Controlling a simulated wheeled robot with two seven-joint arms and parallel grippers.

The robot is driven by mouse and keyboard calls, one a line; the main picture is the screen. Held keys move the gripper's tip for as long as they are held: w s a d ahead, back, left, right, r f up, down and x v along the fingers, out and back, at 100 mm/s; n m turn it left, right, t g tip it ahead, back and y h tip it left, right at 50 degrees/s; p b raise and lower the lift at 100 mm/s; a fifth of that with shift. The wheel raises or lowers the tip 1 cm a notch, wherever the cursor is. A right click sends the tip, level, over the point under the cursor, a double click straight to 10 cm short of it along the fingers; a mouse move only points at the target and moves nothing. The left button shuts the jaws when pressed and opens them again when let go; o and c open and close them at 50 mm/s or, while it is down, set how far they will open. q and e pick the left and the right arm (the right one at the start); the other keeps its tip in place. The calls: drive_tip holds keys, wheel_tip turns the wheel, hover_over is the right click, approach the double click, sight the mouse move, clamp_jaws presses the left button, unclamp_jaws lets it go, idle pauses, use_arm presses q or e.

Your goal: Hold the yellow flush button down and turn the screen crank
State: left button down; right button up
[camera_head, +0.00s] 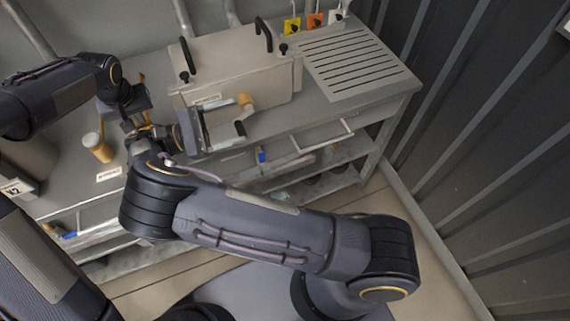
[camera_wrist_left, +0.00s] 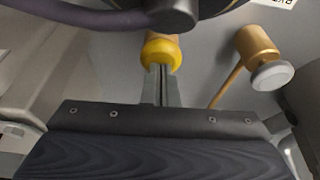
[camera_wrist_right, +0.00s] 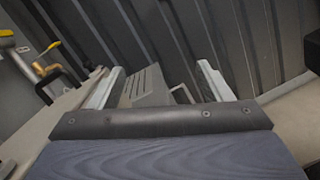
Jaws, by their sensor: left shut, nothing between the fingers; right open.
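The yellow flush button (camera_wrist_left: 161,50) is in the left wrist view, straight ahead of my left gripper (camera_wrist_left: 160,68). The gripper is shut with nothing between its fingers, and its tips are at the button; I cannot tell whether it is pressed down. In the head view my left gripper (camera_head: 142,122) is over the bench's left part, and the button is mostly hidden.
A brass lever with a pale knob (camera_head: 97,147) stands left of my left gripper. The grey box (camera_head: 235,65) has black handles. A corrugated wall (camera_head: 480,130) bounds the right.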

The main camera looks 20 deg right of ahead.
drive_tip(key=s+d+f+m+g+y, duration=0.9)
drive_tip(key=s+d+m+y, duration=0.3)
drive_tip(key=y, duration=0.4)
drive_tip(key=shift+d+f+m+g, duration=0.4)
drive_tip(key=shift+d+m, duration=0.15)
drive_tip(key=shift+m, duration=0.15)
